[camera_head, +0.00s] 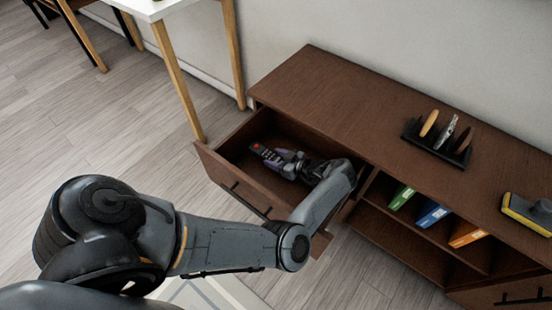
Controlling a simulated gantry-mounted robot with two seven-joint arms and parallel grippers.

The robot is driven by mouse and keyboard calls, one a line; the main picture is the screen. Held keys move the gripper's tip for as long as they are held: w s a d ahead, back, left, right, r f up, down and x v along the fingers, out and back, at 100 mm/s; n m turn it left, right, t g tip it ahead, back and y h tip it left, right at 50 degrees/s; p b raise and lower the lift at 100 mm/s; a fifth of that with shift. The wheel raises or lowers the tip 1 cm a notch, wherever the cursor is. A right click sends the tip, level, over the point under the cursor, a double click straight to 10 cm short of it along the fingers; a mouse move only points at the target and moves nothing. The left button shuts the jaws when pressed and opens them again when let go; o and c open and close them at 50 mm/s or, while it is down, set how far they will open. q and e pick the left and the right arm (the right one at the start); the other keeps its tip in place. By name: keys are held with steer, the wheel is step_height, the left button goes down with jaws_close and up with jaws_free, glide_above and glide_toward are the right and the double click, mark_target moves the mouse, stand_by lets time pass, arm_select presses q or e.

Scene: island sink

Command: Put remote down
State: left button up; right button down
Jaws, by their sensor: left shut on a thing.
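The dark remote (265,154) with a red button at its end is inside the open drawer of the brown cabinet. My left gripper (285,163) is shut on the remote's right end. My left forearm reaches over the drawer's front from the lower left. The open drawer (226,176) has a dark handle on its front. I cannot tell whether the remote touches the drawer's floor. My right gripper is not in view.
The cabinet top (330,90) is mostly clear at left. A dark rack (436,142) with upright items and a yellow-edged block (529,213) stand at right. A white table (150,8) stands behind left.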

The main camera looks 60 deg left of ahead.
arm_select(q)
steer(key=o, duration=1.1)
steer(key=shift+r+p, duration=0.25)
steer(key=shift+p, duration=0.05)
steer(key=shift+s+r+p, duration=0.1)
steer(key=shift+r+p, duration=0.3)
steer(key=shift+p, duration=0.05)
steer(key=p+v, duration=0.1)
steer(key=v, duration=0.6)
steer(key=shift+d, duration=0.2)
steer(key=shift+w, duration=0.2)
